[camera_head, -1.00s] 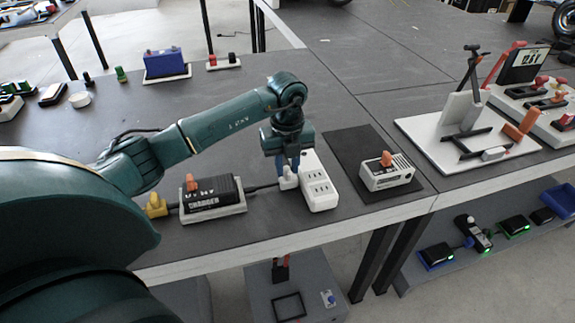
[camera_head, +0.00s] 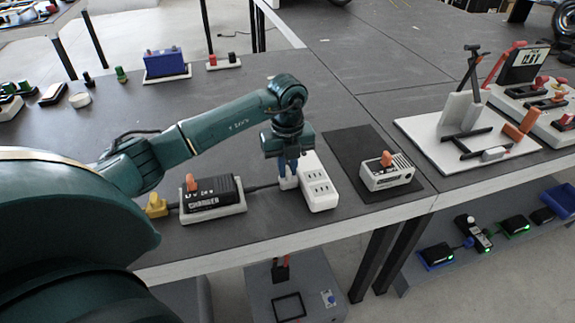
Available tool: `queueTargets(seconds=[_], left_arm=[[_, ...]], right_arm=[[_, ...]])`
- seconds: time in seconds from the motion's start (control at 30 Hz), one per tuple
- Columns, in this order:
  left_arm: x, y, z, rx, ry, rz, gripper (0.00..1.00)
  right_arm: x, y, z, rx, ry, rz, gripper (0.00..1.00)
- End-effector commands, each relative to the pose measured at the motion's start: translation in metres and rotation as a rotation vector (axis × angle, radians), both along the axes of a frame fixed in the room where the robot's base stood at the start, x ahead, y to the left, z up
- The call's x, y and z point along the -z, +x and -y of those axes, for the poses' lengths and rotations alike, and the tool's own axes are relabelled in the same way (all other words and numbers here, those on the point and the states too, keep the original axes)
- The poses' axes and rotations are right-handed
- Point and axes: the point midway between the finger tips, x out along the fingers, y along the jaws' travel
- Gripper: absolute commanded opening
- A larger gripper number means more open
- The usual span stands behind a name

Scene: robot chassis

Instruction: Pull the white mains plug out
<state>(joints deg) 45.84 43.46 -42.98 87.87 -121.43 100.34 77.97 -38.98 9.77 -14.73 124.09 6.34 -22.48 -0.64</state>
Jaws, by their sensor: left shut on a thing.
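The white mains plug (camera_head: 288,182) is at the left side of the white socket strip (camera_head: 318,187), with a black cable running left from it. My left gripper (camera_head: 289,170) points down from above and is shut on the plug. Its blue fingers cover the plug's upper part. I cannot tell whether the plug's pins are in the strip. The cable leads to the black charger (camera_head: 210,194), which sits in a white tray and has an orange knob on top. My right gripper does not show.
A white box with an orange knob (camera_head: 387,172) lies on a dark mat right of the strip. A yellow piece (camera_head: 156,206) is left of the charger. A white board (camera_head: 455,142) with a stand is farther right. The table's front edge is close below the strip.

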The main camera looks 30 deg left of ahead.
Motion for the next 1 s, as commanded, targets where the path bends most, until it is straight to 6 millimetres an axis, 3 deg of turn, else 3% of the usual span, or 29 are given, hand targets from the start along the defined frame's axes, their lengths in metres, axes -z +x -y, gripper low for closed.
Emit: queueTargets(seconds=[0.3, 0.6, 0.63, 0.73, 1.0], left_arm=[[-0.001, -0.028, -0.024, -0.001, 0.002, -0.001, 0.0], [0.0, -0.031, -0.027, -0.002, 0.003, -0.005, 0.0], [0.0, -0.031, -0.027, -0.002, 0.003, -0.005, 0.15], [0.0, -0.031, -0.027, -0.002, 0.004, -0.006, 0.23], [0.0, -0.03, -0.026, -0.002, 0.002, -0.002, 0.24]], right_arm=[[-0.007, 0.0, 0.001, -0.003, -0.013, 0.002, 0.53], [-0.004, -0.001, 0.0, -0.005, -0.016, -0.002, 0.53], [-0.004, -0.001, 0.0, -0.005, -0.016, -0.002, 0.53], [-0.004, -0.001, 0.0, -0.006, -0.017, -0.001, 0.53], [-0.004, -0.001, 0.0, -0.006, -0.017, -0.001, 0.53]])
